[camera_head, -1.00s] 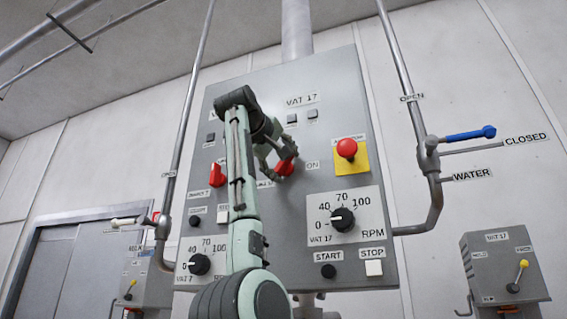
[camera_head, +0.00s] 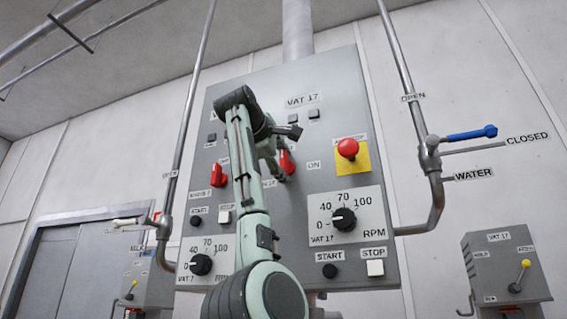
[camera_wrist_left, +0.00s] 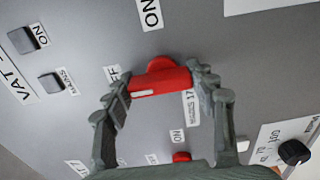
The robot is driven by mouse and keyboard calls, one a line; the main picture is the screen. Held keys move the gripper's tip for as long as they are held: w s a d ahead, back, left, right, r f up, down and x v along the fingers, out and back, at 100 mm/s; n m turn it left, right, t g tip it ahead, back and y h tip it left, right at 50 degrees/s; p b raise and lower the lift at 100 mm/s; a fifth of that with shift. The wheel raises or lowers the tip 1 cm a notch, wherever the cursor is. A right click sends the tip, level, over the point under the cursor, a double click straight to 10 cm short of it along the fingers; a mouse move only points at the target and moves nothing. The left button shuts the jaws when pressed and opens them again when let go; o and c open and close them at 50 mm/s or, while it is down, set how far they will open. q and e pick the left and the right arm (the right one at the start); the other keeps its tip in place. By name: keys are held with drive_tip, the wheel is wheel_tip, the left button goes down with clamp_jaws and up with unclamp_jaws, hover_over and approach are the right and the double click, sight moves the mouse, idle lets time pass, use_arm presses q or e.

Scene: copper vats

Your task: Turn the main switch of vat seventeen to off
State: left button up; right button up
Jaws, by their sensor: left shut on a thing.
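The red main switch (camera_head: 288,161) sits in the upper middle of the grey vat 17 panel (camera_head: 330,75). My left gripper (camera_head: 277,163) is at it, and the arm hides part of it. In the left wrist view, the gripper (camera_wrist_left: 161,88) has its two fingers at the ends of the red handle (camera_wrist_left: 165,79), shut on it. The handle's white mark lies at its left end, near the partly hidden OFF label (camera_wrist_left: 113,73). The ON label (camera_wrist_left: 150,14) is above in that view. In the head view the handle stands nearly upright. My right gripper is out of view.
A second red switch (camera_head: 218,174) is left of my arm. A red emergency button on a yellow plate (camera_head: 348,150) and an RPM dial (camera_head: 343,219) are to the right. A water pipe with a blue lever (camera_head: 470,134) runs beside the panel.

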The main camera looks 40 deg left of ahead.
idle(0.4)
use_arm(q)
drive_tip(key=o, duration=1.2)
drive_tip(key=shift+s, duration=0.1)
drive_tip(key=v, duration=1.2)
drive_tip(key=x, duration=1.2)
